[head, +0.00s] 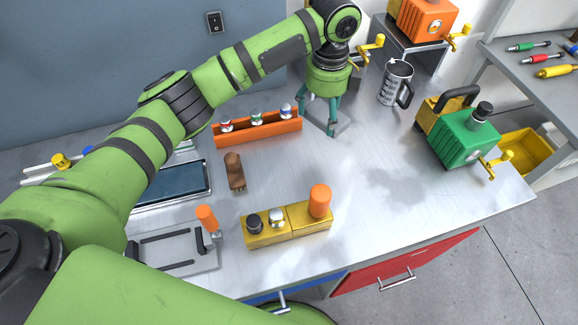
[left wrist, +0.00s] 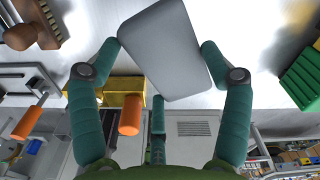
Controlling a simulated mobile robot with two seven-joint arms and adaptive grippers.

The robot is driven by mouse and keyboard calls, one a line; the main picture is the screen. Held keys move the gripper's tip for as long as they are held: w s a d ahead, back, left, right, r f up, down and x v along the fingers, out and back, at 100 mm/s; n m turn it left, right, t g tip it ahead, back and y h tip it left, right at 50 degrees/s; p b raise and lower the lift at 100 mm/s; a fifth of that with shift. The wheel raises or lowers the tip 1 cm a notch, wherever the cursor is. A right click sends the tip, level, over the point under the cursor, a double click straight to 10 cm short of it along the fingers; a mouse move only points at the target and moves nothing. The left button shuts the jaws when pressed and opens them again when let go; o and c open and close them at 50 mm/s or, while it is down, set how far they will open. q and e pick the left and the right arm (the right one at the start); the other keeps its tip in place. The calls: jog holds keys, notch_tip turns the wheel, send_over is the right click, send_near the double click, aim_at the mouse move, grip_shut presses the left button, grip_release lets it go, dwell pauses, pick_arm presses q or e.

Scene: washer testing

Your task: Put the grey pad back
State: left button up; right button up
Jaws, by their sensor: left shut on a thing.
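The grey pad (left wrist: 168,48) is a flat, rounded rectangular block between the fingers of my left gripper (left wrist: 163,52) in the left wrist view. The fingertips press on its two sides. In the head view my left gripper (head: 323,116) points down over the back middle of the table, just right of the orange tray. Part of the pad (head: 343,122) shows there behind the fingers; the rest is hidden. I cannot tell whether it touches the tabletop. My right gripper is not in view.
An orange tray (head: 258,128) with several small items stands left of the gripper. A mug (head: 395,83) stands to the right, with a green machine (head: 465,138) beyond. A brown brush (head: 235,171) and a yellow block (head: 290,226) lie nearer. The table's right middle is clear.

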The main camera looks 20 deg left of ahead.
pick_arm(q)
jog(key=m, duration=0.1)
jog(key=d+f+m, duration=0.1)
jog(key=m, duration=0.1)
jog(key=shift+w+d, duration=0.3)
jog(key=shift+w, duration=0.05)
jog(key=shift+w+d+f+m, duration=0.15)
jog(key=shift+d+m, duration=0.2)
jog(key=shift+m, duration=0.75)
jog(key=shift+a+f, duration=0.1)
jog(key=shift+f, duration=0.05)
jog(key=s+a+f+p, duration=0.1)
jog(key=s+a+f, duration=0.1)
jog(key=a, duration=0.1)
jog(key=s+a+f+p, duration=0.2)
jog(key=a, duration=0.1)
jog(key=s+a+f+p, duration=0.2)
jog(key=shift+s+a+f, duration=0.1)
jog(key=shift+s+a, duration=0.3)
jog(key=shift+s+a+f, duration=0.15)
jog(key=shift+s+f, duration=0.05)
jog(key=shift+f, duration=0.3)
notch_tip(320, 180, down, 3)
jog(key=shift+f+p, duration=0.15)
jog(key=shift+p, duration=0.5)
jog(key=shift+w+f, duration=0.1)
jog(key=shift+f, duration=0.05)
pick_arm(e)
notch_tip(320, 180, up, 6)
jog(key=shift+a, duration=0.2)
